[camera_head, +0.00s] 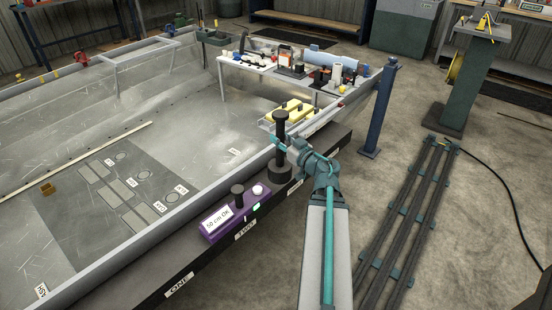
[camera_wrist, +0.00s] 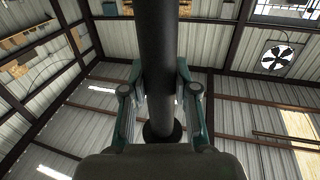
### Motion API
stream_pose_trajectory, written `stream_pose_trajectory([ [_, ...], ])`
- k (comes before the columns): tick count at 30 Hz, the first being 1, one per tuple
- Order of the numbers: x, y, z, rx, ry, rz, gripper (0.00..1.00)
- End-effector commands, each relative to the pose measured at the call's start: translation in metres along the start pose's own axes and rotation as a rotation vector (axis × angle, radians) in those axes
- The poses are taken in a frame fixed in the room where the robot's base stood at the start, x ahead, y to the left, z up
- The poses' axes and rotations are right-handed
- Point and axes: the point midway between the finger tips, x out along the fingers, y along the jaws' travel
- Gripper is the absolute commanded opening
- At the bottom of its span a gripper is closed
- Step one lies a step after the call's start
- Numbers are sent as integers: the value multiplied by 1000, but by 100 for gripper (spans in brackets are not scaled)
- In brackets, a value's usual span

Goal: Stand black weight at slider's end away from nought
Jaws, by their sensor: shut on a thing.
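My gripper (camera_head: 281,143) is shut around the shaft of a tall black post (camera_head: 280,125) with a knobbed top and a wide round base. In the wrist view the black shaft (camera_wrist: 158,65) stands between the two fingers, with a flared collar low in the picture. The post is upright over the dark ledge; whether its base touches cannot be told. A small black knobbed piece (camera_head: 237,192) stands on a purple box (camera_head: 232,222) to the left of my gripper. I cannot clearly make out a slider or its nought mark.
The purple box has a "50 cm OK" display, a white knob (camera_head: 258,190) and a green light. The dark ledge (camera_head: 205,262) carries labels ONE and TWO. Yellow blocks (camera_head: 291,109) lie behind the post. A crowded table (camera_head: 256,65) and blue pillar (camera_head: 379,112) stand beyond.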

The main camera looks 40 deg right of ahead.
Motion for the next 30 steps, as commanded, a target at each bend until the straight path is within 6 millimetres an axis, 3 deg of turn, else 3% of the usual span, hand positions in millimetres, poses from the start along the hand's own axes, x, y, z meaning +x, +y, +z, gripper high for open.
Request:
stream_pose_trajectory([
  [6, 4, 2, 4, -1, 4, 1, 0],
  [15, 29, 12, 32, 2, 3, 0, 0],
  [30, 47, 19, 56, 3, 3, 1, 0],
])
